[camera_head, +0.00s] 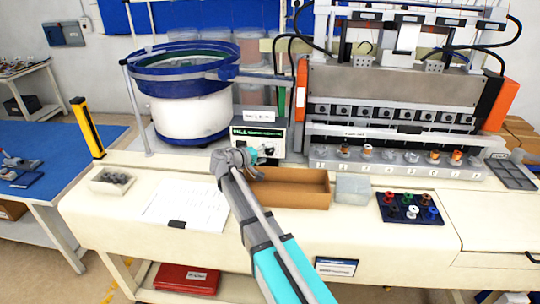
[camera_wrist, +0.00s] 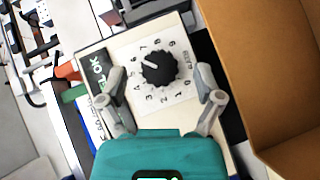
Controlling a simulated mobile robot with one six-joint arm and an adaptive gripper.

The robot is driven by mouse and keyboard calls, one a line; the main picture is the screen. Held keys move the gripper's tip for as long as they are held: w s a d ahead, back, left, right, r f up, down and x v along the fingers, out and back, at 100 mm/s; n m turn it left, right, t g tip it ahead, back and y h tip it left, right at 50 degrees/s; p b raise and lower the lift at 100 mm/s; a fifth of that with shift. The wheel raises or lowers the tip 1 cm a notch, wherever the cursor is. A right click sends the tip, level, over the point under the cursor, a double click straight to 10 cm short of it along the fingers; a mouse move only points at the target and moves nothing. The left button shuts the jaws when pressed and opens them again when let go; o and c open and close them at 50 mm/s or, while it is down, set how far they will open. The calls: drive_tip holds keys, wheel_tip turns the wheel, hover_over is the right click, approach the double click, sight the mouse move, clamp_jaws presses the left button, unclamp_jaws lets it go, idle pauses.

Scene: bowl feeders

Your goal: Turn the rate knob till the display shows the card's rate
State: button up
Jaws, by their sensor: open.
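The rate knob (camera_wrist: 159,67) is black and ribbed, on a white numbered dial in the wrist view. Its white pointer aims up-left, near the 6 and 7. My gripper (camera_wrist: 161,76) is open, one finger on each side of the knob, with a gap on both sides. In the head view my gripper (camera_head: 246,160) is at the controller front and partly hides it. The green-lit display (camera_head: 258,133) is too small to read there; in the wrist view the dark display (camera_wrist: 100,68) shows only partly, at an angle. A white card (camera_head: 259,116) above it has text I cannot read surely.
A cardboard box (camera_head: 290,188) stands in front of the controller, close to my gripper's right side in the wrist view. The blue-rimmed bowl feeder (camera_head: 190,112) stands behind left. A clear container (camera_head: 352,189) and a dark tray of spools (camera_head: 411,208) are to the right.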

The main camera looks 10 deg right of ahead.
drive_tip(key=shift+x, duration=0.95)
drive_tip(key=c, duration=1.2)
drive_tip(key=shift+o, duration=0.2)
drive_tip(key=shift+r+p, duration=0.1)
drive_tip(key=shift+p, duration=0.2)
drive_tip(key=m+y+p, duration=0.2)
drive_tip(key=p, duration=0.1)
drive_tip(key=shift+y, duration=0.3)
drive_tip(key=shift+m+y+p, duration=0.8)
drive_tip(key=shift+y+p, duration=0.45)
drive_tip(key=shift+y, duration=0.05)
drive_tip(key=shift+a, duration=0.1)
